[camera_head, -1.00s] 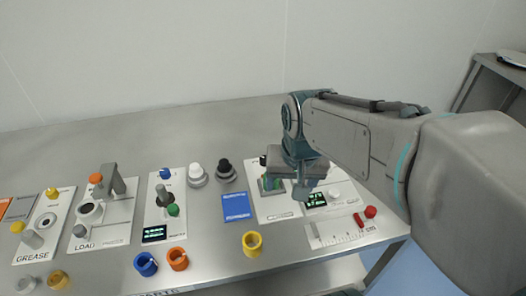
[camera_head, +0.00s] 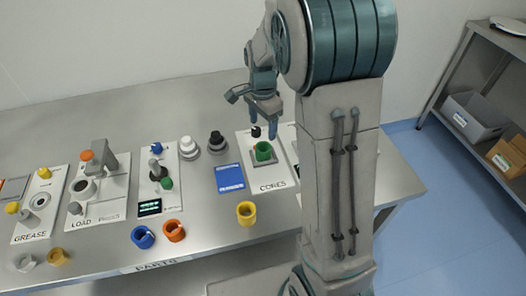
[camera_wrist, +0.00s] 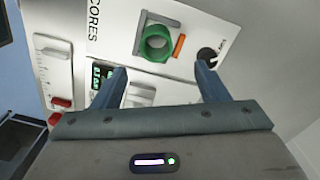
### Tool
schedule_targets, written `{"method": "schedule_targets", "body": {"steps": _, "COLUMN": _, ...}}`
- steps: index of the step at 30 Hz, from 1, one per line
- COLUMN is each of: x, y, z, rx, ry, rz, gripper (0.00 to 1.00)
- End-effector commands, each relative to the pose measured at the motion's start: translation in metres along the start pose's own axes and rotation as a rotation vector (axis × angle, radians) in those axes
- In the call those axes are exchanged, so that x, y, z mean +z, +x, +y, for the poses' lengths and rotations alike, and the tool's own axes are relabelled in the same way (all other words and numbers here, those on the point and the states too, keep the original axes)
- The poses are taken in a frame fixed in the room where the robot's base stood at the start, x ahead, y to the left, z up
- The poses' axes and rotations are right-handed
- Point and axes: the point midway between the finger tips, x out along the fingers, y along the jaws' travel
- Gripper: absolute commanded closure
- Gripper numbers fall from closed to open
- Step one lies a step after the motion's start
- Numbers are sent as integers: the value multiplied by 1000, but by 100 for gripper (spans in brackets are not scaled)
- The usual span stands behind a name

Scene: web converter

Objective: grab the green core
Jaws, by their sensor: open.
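The green core (camera_head: 263,152) is a short hollow ring standing in a grey square holder on the white panel marked CORES (camera_head: 272,184). It also shows in the wrist view (camera_wrist: 156,44), ahead of the fingers and roughly midway between them. My gripper (camera_head: 264,130) is above and just behind the core in the head view, pointing down. In the wrist view its two blue fingers (camera_wrist: 160,80) are wide apart with nothing between them. The core is apart from both fingers.
A black knob (camera_head: 256,131) stands at the panel's back edge, close to my gripper. A yellow ring (camera_head: 246,213) is at the table's front, with blue (camera_head: 143,236) and orange rings (camera_head: 174,230) further left. A blue card (camera_head: 229,178) lies left of the panel.

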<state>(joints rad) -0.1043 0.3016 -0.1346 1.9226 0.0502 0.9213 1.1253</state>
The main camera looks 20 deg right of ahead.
Motion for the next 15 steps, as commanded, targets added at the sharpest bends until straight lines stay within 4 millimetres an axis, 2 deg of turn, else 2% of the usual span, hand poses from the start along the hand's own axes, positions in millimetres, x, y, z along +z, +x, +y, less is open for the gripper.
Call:
{"method": "schedule_targets", "body": {"steps": 1, "x": 0, "y": 12, "z": 1, "rx": 5, "ry": 0, "rz": -2, "gripper": 33}}
{"method": "schedule_targets", "body": {"steps": 6, "x": 0, "y": 36, "z": 1, "rx": 3, "ry": -1, "rz": -1, "gripper": 33}}
{"method": "schedule_targets", "body": {"steps": 11, "x": 0, "y": 46, "z": 1, "rx": 1, "ry": -1, "rz": 0, "gripper": 33}}
{"method": "schedule_targets", "body": {"steps": 15, "x": 2, "y": 63, "z": 5, "rx": 4, "ry": -1, "rz": -1, "gripper": 33}}
